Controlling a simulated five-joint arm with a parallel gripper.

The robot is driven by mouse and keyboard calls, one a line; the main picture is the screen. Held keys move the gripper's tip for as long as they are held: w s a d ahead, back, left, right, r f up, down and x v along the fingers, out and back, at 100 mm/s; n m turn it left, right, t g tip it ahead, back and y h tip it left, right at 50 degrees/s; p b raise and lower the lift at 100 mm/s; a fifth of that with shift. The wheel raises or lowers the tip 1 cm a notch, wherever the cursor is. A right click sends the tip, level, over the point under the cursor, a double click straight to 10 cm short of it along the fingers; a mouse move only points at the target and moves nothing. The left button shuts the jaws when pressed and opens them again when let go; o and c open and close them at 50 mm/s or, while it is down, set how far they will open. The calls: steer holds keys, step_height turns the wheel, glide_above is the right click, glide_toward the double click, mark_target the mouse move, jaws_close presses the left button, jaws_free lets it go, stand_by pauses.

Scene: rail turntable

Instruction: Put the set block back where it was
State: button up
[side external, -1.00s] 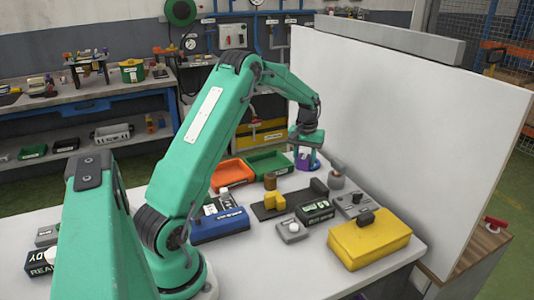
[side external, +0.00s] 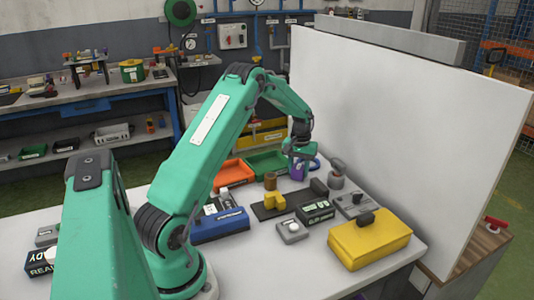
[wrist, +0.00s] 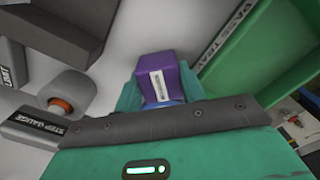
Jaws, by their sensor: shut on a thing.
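My gripper (side external: 297,160) is shut on a purple block (side external: 297,170), the likely set block, beside the green tray. In the wrist view the purple block (wrist: 158,72) shows a white label too small to read. Its lower end is hidden by my gripper. I cannot tell whether the purple block touches the table.
The green pass tray (wrist: 235,62) is close on the right in the wrist view. An orange tray (side external: 232,174), grey knobbed post (side external: 337,174), yellow box (side external: 370,243) and blue box (side external: 220,226) stand around. A white panel (side external: 400,110) walls off the right.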

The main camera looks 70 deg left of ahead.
mark_target(299, 167)
steer(key=shift+f, duration=0.2)
steer(key=o, duration=1)
steer(key=shift+r, duration=0.1)
step_height(299, 167, up, 12)
steer(key=shift+r, duration=0.1)
steer(key=shift+d, duration=0.1)
stand_by(0.6)
